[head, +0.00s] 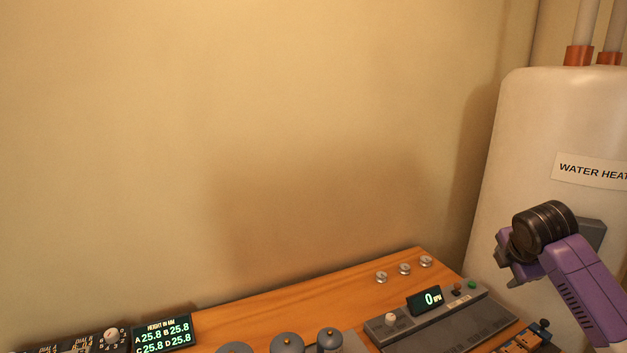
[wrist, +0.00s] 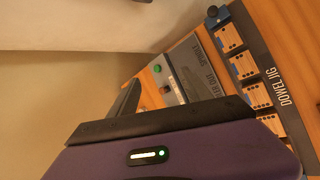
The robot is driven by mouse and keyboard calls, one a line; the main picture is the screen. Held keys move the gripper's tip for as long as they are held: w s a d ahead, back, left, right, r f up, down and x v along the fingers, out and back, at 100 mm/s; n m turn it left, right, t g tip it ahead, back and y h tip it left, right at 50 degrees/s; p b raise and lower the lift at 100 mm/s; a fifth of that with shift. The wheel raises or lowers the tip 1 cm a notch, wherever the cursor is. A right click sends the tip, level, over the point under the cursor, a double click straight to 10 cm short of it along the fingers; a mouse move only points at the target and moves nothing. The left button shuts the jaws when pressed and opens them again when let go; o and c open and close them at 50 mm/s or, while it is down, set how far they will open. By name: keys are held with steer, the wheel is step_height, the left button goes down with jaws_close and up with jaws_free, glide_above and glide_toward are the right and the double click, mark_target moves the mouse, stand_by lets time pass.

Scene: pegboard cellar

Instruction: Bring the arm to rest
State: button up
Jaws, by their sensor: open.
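My purple arm (head: 585,285) reaches in from the lower right in the head view, in front of the water heater. My gripper (head: 508,262) shows only in part at its end, left of and below the black ribbed joint. It is over the right end of the wooden bench (head: 300,290), and nothing shows held in it. In the wrist view a grey finger of my gripper (wrist: 125,105) sticks up past the dark edge of the purple housing.
The white water heater (head: 520,130) stands close behind my arm. The bench carries a grey unit with a display reading 0 (head: 430,300), several small metal pieces (head: 404,268), a height display (head: 162,334) and a dowel jig (wrist: 262,80). The wall area above the bench is clear.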

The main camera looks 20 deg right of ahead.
steer(key=w+a+r+m+t+y, duration=0.1)
steer(key=w+a+m+t, duration=0.35)
steer(key=a, duration=0.45)
steer(key=w+a+r+m+t+y, duration=0.1)
steer(key=w+a+r+m+t, duration=0.25)
steer(key=a, duration=0.55)
steer(key=s+a+f+m+t, duration=0.3)
steer(key=s+a+m+t, duration=0.1)
steer(key=a, duration=0.3)
steer(key=s+a+f+y, duration=0.1)
steer(key=s+a+f, duration=0.2)
steer(key=s, duration=1.1)
steer(key=s+a+f+m+g+y, duration=0.1)
steer(key=s+a+f, duration=0.2)
steer(key=s+a, duration=0.6)
steer(key=s+a+f+m+g+y, duration=0.1)
steer(key=s+a+f, duration=0.2)
steer(key=s, duration=1.6)
steer(key=a, duration=0.3)
steer(key=shift+s+a+f+y, duration=0.2)
steer(key=shift+a+f+y, duration=0.1)
steer(key=shift+a+y, duration=0.1)
